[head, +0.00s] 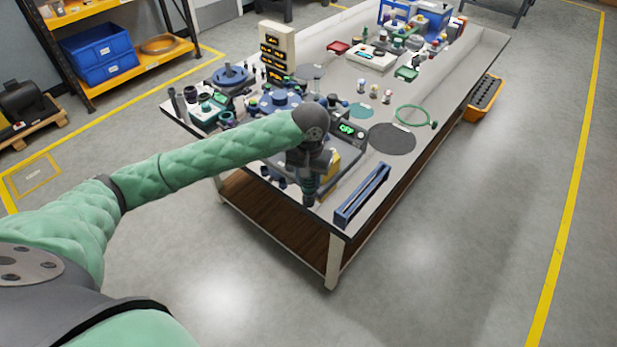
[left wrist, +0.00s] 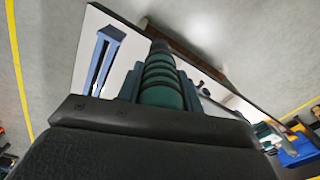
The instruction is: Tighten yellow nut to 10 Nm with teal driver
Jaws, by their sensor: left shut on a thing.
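The teal driver (left wrist: 160,85) has a ribbed handle and fills the middle of the left wrist view. My left gripper (head: 309,180) is shut on it near the table's front corner, pointing down. In the head view only a dark, partly teal piece of the driver (head: 308,186) shows below the gripper, and its tip is hard to make out. I cannot pick out the yellow nut; a yellow patch (head: 331,166) shows just right of the gripper, but I cannot tell what it is. My right gripper is not in view.
A blue slotted holder (head: 362,195) lies at the table's front edge, also in the left wrist view (left wrist: 103,58). A device with a lit green display (head: 347,130) stands behind my gripper. A dark round mat (head: 392,139) is clear. Fixtures and small parts crowd the table's left side.

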